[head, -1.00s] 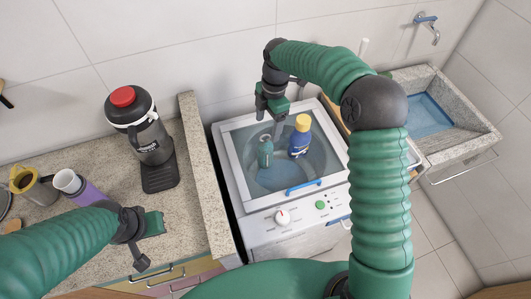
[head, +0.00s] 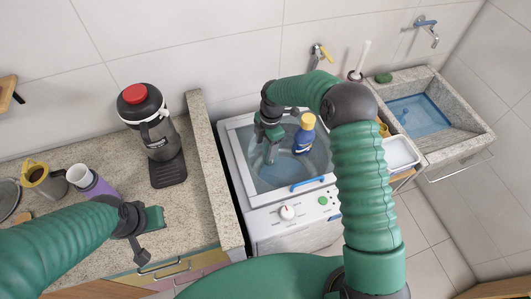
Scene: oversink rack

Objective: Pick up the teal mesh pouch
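I cannot make out a teal mesh pouch for certain. A small teal item (head: 270,152), its shape mostly hidden by my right gripper, is on the white washer (head: 236,150). My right gripper (head: 271,148) points down at it from above. The fingers overlap the item, and I cannot tell whether they are open or closed around it. A blue bottle with a yellow cap (head: 303,138) stands just to the right. My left gripper (head: 149,236) is open and empty above the front of the left counter.
A stone sink (head: 462,130) is at the right.

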